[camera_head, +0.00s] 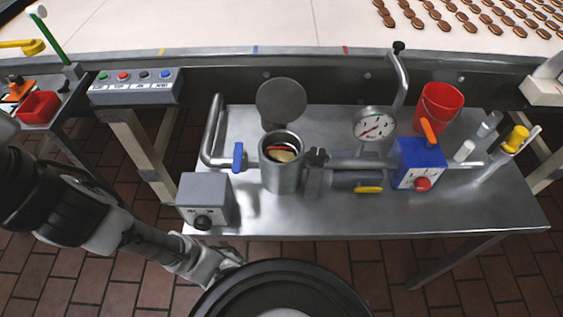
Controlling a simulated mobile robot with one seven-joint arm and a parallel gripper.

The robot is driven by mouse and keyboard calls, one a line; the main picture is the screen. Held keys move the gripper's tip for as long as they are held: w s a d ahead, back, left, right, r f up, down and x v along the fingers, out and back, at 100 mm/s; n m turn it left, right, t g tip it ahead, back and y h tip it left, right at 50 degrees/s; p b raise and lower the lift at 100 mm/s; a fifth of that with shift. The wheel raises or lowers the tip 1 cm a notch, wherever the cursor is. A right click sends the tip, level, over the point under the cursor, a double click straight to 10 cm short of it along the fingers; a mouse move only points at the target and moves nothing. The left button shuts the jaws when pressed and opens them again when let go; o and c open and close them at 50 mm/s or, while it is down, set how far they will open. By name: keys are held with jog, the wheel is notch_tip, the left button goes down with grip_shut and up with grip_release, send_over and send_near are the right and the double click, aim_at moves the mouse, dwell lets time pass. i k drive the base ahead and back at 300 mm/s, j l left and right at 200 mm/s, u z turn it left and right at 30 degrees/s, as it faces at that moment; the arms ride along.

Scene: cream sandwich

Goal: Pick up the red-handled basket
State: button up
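An upright metal cylinder (281,174) stands open on the steel table, its round lid (281,102) raised behind it. Inside its mouth is a piece with a red curved edge (280,149) and a pale inner part. This may be the red-handled basket; most of it is hidden by the cylinder wall. My gripper (226,264) is at the lower middle-left, in front of the table and apart from the cylinder. Its fingers are small and partly hidden, so I cannot tell whether they are open.
The steel table (400,215) has a grey box (206,200) at its left front. Blue valve lever (238,157), pipes and pressure gauge (374,126) surround the cylinder. A blue box (418,160) and red bucket (439,105) stand right. The front right tabletop is clear. A conveyor (220,25) runs behind.

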aim_at(277, 152)
jog(key=k, duration=0.45)
jog(key=z, duration=0.35)
jog(key=k+z, duration=0.15)
jog(key=z, duration=0.2)
jog(key=l+z, duration=0.1)
jog(key=z, duration=0.25)
jog(key=j+z, duration=0.2)
jog(key=z, duration=1.05)
jog(key=k+j, duration=0.25)
jog(key=j, duration=0.2)
jog(key=k+j, duration=0.2)
jog(key=j, duration=0.2)
jog(key=k+j, duration=0.25)
jog(key=j, duration=0.2)
jog(key=k+j, duration=0.25)
jog(key=j, duration=0.15)
jog(key=k+j, duration=0.25)
jog(key=j, duration=0.2)
jog(key=k+j, duration=0.2)
jog(key=j, duration=0.2)
jog(key=i+j, duration=0.3)
jog(key=i+z, duration=0.05)
jog(key=i, duration=0.05)
